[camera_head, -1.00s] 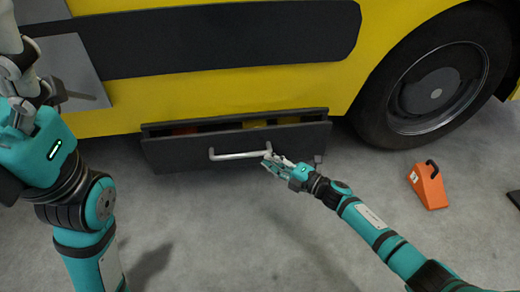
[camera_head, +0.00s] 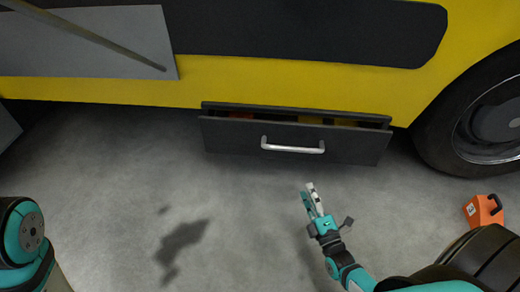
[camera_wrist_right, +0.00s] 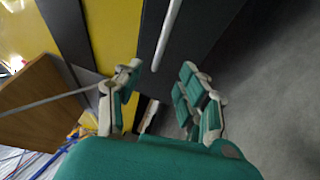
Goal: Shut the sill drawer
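The sill drawer (camera_head: 225,138) is a dark, wide drawer low in the yellow vehicle side, in the head view. It stands partly out, with red and yellow contents showing through the gap behind its front. Its pale bar handle (camera_head: 292,149) is on the front, and the handle also shows in the right wrist view (camera_wrist_right: 167,36). My right gripper (camera_head: 312,194) is below and slightly right of the handle, apart from it. Its fingers (camera_wrist_right: 158,88) are spread and empty in the wrist view, with the handle ahead of them. My left gripper is out of view.
A black wheel (camera_head: 485,125) stands right of the drawer. An orange wheel chock (camera_head: 483,211) lies on the floor at the right. A grey panel (camera_head: 85,45) is at the upper left. The grey floor before the drawer is clear.

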